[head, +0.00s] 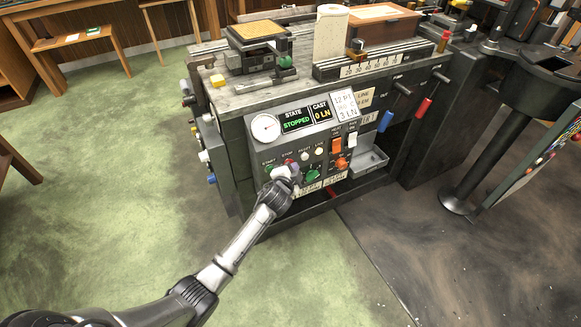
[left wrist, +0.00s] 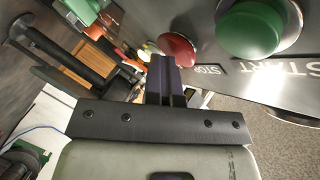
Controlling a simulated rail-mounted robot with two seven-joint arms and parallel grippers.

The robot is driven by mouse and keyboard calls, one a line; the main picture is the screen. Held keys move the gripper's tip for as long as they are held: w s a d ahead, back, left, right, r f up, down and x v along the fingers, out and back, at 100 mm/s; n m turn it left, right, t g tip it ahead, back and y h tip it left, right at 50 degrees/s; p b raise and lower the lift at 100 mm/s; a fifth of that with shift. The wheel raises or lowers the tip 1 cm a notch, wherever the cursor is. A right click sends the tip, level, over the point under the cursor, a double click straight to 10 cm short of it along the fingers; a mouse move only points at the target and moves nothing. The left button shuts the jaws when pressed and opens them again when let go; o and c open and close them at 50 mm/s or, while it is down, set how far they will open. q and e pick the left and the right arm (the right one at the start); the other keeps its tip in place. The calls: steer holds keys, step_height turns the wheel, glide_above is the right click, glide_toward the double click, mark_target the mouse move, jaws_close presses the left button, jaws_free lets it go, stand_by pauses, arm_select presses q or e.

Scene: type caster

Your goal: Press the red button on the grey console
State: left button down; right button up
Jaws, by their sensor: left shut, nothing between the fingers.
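The grey console (head: 267,148) is on the front of the machine, with a gauge, displays and several buttons. The red button (left wrist: 177,46) is a round cap beside the STOP label in the left wrist view. In the head view the red button (head: 289,161) shows just above my left gripper, partly hidden. My left gripper (head: 291,170) is shut and empty. In the left wrist view its fingertips (left wrist: 163,62) point at the red button's edge; I cannot tell whether they touch. My right gripper is not in view.
A green START button (left wrist: 250,28) sits close beside the red one. Orange switches (head: 336,145) and another green button (head: 313,176) are nearby on the console. The display (head: 296,121) reads STATE STOPPED. Blue (head: 385,121) and red (head: 423,107) lever handles stick out further right.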

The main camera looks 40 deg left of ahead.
arm_select(q)
steer(key=shift+s+r, duration=0.1)
steer(key=shift+r, duration=0.05)
steer(key=shift+d+p, duration=0.15)
steer(key=shift+p, duration=0.15)
steer(key=shift+s+d+p, duration=0.3)
steer(key=shift+s+d, duration=0.1)
steer(key=shift+d, duration=0.5)
steer(key=shift+s+d+p, duration=0.3)
steer(key=shift+s+d, duration=0.05)
steer(key=shift+d, duration=0.55)
steer(key=shift+s+d+p, duration=0.3)
steer(key=shift+s+d, duration=0.1)
steer(key=shift+d, duration=0.5)
